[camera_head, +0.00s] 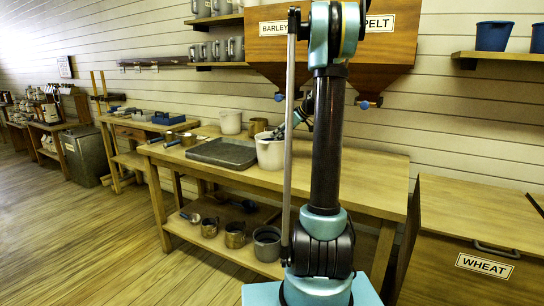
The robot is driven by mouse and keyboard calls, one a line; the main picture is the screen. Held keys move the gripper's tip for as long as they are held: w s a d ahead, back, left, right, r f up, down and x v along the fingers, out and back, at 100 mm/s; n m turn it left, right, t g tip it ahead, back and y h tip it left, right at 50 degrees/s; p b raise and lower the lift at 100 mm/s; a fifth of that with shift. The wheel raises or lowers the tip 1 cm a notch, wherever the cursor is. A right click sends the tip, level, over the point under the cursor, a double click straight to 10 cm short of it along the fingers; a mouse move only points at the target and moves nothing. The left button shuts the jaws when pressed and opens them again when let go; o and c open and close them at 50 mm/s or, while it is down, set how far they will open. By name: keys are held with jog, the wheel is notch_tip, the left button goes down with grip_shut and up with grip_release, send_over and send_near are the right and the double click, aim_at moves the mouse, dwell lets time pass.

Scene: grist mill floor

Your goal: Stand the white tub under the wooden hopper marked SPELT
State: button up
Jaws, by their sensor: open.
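A white tub (270,153) stands upright on the wooden table, just left of my arm. A second whitish tub (230,122) stands farther back on the same table. My gripper (278,132) is at the rim of the nearer tub, small and partly hidden by my arm; it is open, and I cannot tell whether it touches the rim. The wooden hopper marked SPELT (378,52) hangs on the wall at upper right, its label partly covered by my arm. A blue-tipped outlet (365,105) shows below it, above the table's right part.
The BARLEY hopper (270,45) adjoins on the left. A grey tray (222,152) and a brass-coloured cup (258,126) are by the nearer tub. The table's right part (375,180) looks clear. A WHEAT bin (470,240) stands at right. Metal vessels sit on the lower shelf (205,247).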

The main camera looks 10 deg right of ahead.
jog(key=shift+a+f, duration=0.15)
jog(key=shift+c, duration=0.3)
grip_shut()
